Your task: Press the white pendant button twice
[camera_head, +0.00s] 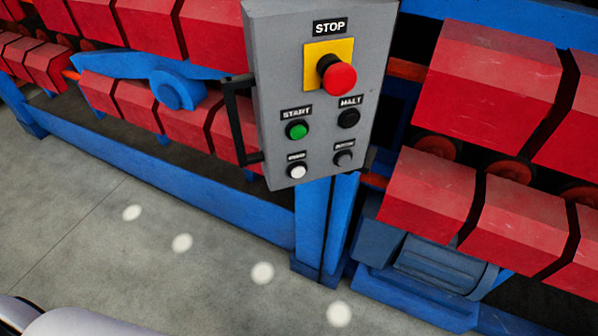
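The grey control box (315,90) stands upright on a blue post in the middle of the head view. The white button (296,172) is at the lower left of its face, under a small label that I cannot read clearly. Nothing touches it. Neither of my grippers is in view.
Grey floor (100,240) is clear.

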